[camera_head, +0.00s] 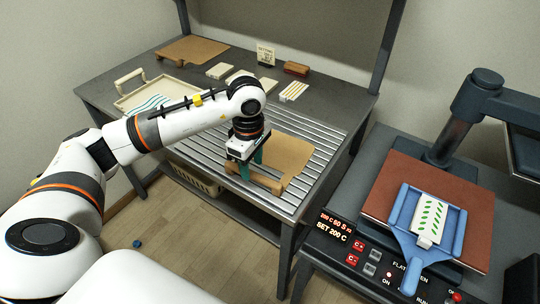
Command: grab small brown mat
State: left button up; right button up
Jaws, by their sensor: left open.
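A small brown mat (287,152) lies on the slatted metal rack, with a raised brown bar along its near edge. My left gripper (252,170) is above the rack at the mat's near left part, fingers pointing down. Its teal fingers are open beside the raised bar, and I cannot tell whether they touch it. The gripper and forearm hide the left part of the mat. Another brown mat (192,50) lies at the back left of the table. My right gripper is not in view.
A cream tray (150,94) with a striped cloth stands at left on the table. Cream blocks (221,71), a brown block (296,68) and a small sign (266,54) are behind the rack. At right, a press holds a blue frame (399,205) around a leaf-patterned white piece (426,222).

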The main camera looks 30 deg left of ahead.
pick_arm(q)
notch_tip(320, 180, down, 2)
jog(key=shift+f, duration=0.2)
grip_shut()
